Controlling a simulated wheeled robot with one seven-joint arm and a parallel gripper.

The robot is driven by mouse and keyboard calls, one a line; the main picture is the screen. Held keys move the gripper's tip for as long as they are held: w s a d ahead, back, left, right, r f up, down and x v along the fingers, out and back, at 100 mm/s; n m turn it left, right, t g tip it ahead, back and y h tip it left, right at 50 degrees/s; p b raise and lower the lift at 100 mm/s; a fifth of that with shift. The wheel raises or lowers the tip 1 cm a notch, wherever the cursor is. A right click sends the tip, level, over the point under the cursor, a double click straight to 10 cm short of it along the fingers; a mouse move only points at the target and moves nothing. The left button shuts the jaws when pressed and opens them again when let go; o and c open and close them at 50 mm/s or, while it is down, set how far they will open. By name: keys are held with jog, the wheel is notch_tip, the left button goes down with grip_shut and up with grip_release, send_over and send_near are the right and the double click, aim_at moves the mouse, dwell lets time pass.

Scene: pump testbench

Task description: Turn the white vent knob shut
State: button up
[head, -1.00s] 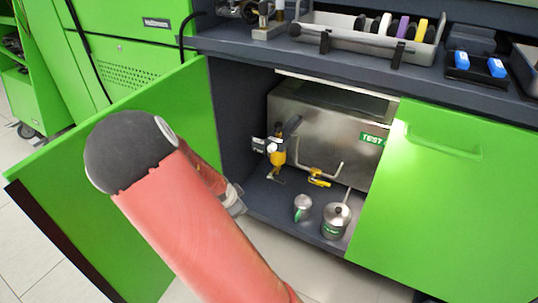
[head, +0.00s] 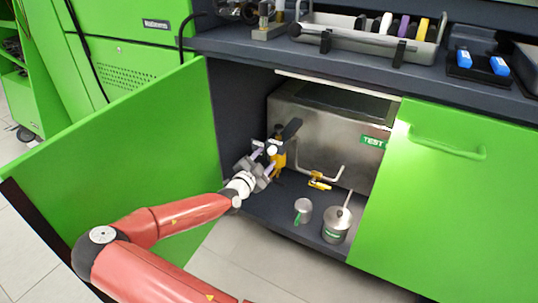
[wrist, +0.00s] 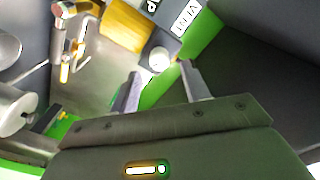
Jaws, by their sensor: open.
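The white vent knob (head: 272,150) is a small round knob on a yellow fitting (head: 279,160) at the left inside the open cabinet. In the wrist view the white knob (wrist: 159,58) shows just beyond and between my fingertips, below the yellow body (wrist: 122,25). My gripper (head: 264,160) reaches into the cabinet from the left front, with its fingers pointing at the knob. In the wrist view my gripper (wrist: 160,74) is open, with one finger either side of the knob's line. I cannot tell whether a finger touches it.
A steel tank (head: 325,125) stands behind the fitting. A yellow-handled valve (head: 319,181) is to the right. A small cup (head: 303,210) and a metal can (head: 336,226) stand on the cabinet floor. The open green door (head: 130,150) is at the left.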

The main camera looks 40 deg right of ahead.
aim_at(271, 152)
jog(key=shift+x, duration=1.75)
jog(key=shift+c, duration=0.2)
jog(key=c, duration=1)
